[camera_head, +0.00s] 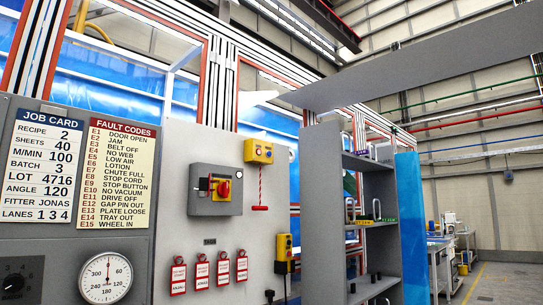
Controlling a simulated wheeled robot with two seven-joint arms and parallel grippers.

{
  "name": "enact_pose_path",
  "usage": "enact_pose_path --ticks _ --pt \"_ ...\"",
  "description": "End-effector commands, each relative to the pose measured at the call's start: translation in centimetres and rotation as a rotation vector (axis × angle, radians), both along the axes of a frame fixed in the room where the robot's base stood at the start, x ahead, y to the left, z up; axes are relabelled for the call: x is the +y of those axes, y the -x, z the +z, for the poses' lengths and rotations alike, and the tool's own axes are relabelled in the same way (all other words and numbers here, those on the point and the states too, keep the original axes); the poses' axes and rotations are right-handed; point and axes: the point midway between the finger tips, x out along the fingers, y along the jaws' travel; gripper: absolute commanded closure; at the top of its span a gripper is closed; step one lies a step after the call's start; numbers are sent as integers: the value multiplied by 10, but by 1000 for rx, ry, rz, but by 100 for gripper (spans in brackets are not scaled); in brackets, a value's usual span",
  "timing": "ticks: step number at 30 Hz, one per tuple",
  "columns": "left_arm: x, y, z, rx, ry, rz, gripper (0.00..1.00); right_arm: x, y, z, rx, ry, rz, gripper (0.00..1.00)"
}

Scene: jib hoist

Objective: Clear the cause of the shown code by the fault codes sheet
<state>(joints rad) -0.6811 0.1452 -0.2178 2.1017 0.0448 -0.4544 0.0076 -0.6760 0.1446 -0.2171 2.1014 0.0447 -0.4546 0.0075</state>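The fault codes sheet (118,175) is a cream sheet with a red header on the grey panel at the left. It lists codes E1 to E15, among them door open, jam, low air, stop cord, stop button, gap pin out and wheel in. The job card (42,165) hangs left of it. No display with a shown code is in view. A red and yellow rotary switch (222,189) sits on a grey box. A yellow box (259,152) has a red pull handle (260,208) hanging below it. Neither gripper is in view.
A dial gauge (105,278) and black knob (14,284) are at lower left. Several red-framed tags (200,272) hang beside a yellow pendant (284,246). A grey open shelf unit (322,215) stands right of the panel. A long grey beam (430,65) crosses above. Floor shows at far right.

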Motion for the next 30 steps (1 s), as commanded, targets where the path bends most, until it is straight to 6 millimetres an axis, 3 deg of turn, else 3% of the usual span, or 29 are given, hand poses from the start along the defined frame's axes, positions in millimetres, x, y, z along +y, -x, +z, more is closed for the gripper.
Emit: enact_pose_path --ticks 9,13,14,30 --pt "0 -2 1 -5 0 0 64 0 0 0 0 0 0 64" --pt "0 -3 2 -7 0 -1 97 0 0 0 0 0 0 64" --pt "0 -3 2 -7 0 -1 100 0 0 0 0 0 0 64" --pt "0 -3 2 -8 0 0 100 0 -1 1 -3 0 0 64"
